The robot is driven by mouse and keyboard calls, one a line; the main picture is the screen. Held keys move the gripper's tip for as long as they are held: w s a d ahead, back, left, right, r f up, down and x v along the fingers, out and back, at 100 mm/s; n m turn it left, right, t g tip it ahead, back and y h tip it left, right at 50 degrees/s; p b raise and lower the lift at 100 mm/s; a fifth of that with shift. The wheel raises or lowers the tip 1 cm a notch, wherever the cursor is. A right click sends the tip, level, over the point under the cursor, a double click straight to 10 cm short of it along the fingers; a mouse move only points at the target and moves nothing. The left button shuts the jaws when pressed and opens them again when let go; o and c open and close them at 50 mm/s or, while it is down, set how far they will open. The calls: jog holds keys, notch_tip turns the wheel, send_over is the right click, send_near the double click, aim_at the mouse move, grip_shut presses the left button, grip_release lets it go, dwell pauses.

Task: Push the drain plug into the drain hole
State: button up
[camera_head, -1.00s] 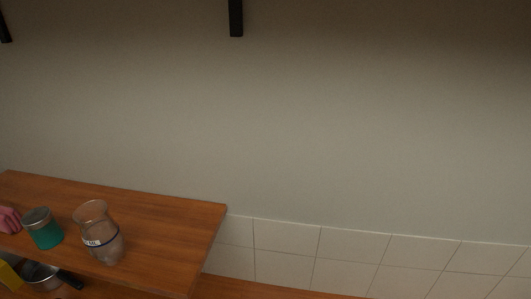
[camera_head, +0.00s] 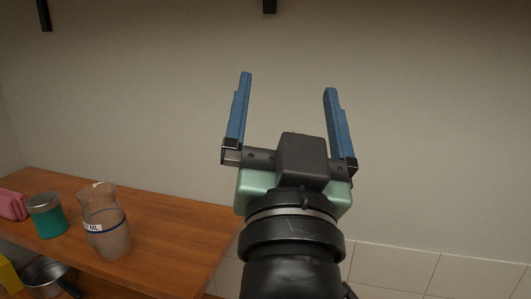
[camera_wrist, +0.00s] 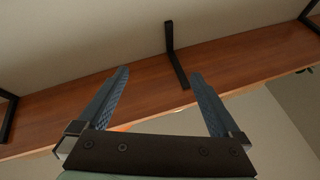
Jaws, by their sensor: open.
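My gripper (camera_head: 287,82) is open and empty, raised in front of the bare wall with its two blue fingers pointing up in the head view. In the wrist view my gripper (camera_wrist: 158,80) shows its fingers spread apart below a wooden shelf, with nothing between them. The drain plug and the drain hole are not visible in either view.
A wooden shelf (camera_head: 170,220) at lower left holds a glass carafe (camera_head: 105,235), a teal jar (camera_head: 48,218) and a pink item (camera_head: 12,204). A metal pot (camera_head: 43,277) sits below. A bracketed upper shelf (camera_wrist: 130,78) hangs overhead. White tiles (camera_head: 390,268) line the wall.

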jog(key=s+a+r+n+t+y+b, duration=0.1)
jog(key=s+a+r+n+t, duration=0.1)
jog(key=s+r, duration=0.4)
jog(key=shift+s+a+r+n+t, duration=0.2)
jog(key=shift+s+n+t, duration=0.3)
jog(key=shift+s+t, duration=0.55)
jog(key=shift+s+d+g, duration=0.1)
jog(key=shift+s+g, duration=0.05)
jog(key=shift+g, duration=0.1)
jog(key=shift+c, duration=0.2)
